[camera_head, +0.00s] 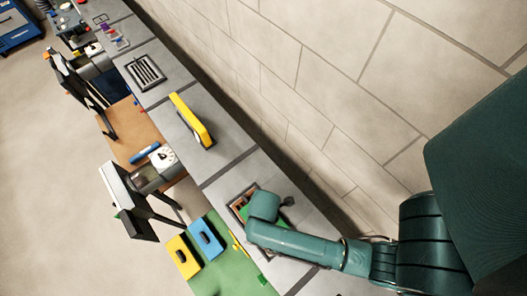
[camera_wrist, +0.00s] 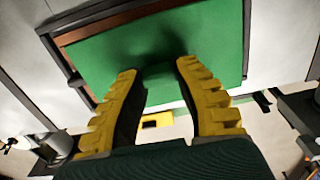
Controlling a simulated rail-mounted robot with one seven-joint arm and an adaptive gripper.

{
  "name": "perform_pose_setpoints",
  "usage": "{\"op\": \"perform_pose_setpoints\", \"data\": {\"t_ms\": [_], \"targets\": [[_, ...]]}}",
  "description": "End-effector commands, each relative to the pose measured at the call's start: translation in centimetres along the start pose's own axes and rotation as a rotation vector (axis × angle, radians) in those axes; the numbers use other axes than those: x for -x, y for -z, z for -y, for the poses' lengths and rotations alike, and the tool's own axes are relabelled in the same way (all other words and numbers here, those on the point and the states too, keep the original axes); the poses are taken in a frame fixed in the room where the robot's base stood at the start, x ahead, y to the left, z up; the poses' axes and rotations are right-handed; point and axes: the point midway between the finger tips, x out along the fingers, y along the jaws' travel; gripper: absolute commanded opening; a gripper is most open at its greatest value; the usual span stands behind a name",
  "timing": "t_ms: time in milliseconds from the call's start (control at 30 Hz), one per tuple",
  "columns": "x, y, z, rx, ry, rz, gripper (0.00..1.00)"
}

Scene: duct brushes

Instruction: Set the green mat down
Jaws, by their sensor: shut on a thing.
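The green mat (camera_wrist: 205,40) is a flat green sheet that fills the middle of the wrist view. My gripper (camera_wrist: 158,70) has its two yellow-and-black fingers against the mat and is shut on it; the exact grip point is dark and unclear. The mat lies over or just above a dark-framed tray (camera_wrist: 52,47) with a brown inside, covering most of it. I cannot tell whether the mat touches the tray. In the head view, a bit of the mat (camera_head: 286,214) shows beside my arm, which hides the gripper.
A green work surface (camera_head: 232,262) holds a yellow block (camera_head: 183,257) and a blue block (camera_head: 206,239). Along the grey bench are a yellow-handled piece (camera_head: 191,120) and a slotted black tray (camera_head: 146,72). A tiled wall (camera_head: 300,90) runs behind the bench.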

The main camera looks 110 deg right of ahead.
Motion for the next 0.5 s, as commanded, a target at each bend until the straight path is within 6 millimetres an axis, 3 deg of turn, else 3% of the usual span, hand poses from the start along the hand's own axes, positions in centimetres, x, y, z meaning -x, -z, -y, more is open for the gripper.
{"op": "perform_pose_setpoints", "data": {"t_ms": [200,500], "targets": [[-3.4,0.0,0.1,0.0,0.002,0.001,0.0],[-3.7,0.0,0.1,0.0,0.001,0.001,0.0]]}}
